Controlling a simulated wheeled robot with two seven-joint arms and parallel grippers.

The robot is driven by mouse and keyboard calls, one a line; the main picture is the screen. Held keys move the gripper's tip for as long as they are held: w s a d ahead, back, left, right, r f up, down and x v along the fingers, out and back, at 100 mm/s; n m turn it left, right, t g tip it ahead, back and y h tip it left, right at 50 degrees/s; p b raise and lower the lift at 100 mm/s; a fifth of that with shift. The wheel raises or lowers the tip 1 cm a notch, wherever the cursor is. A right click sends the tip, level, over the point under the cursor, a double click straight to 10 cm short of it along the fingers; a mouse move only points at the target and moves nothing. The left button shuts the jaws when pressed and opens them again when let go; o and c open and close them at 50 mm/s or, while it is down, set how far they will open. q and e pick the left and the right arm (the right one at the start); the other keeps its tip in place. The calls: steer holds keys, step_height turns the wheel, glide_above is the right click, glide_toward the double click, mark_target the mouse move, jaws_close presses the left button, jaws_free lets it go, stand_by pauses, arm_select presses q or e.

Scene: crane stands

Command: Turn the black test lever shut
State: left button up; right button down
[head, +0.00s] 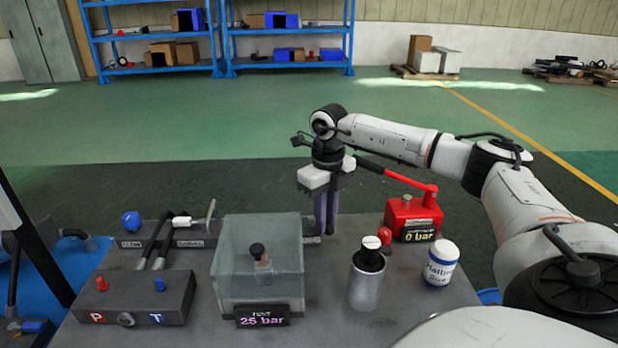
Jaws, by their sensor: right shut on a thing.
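My right gripper (325,228) points straight down at the back of the bench, just right of the clear test box (230,250). Its dark fingers are shut at the right end of the grey valve rail (135,241). The black test lever is between them; the fingers hide nearly all of it, so its angle cannot be told. The test display (262,317) on the front of the box reads 25 bar. A black-topped fitting (262,262) stands inside the box. My left gripper is not in view.
A red hand pump (410,215) with a long handle stands right of the gripper; its display reads 0 bar. A grey cylinder (366,285) and a white jar (440,264) stand in front. A P/T block (135,298) sits at the left. Shelves stand far back.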

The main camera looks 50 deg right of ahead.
stand_by(0.4)
steer(key=c, duration=1.7)
jaws_free()
step_height(320, 180, up, 10)
steer(key=shift+r, duration=0.2)
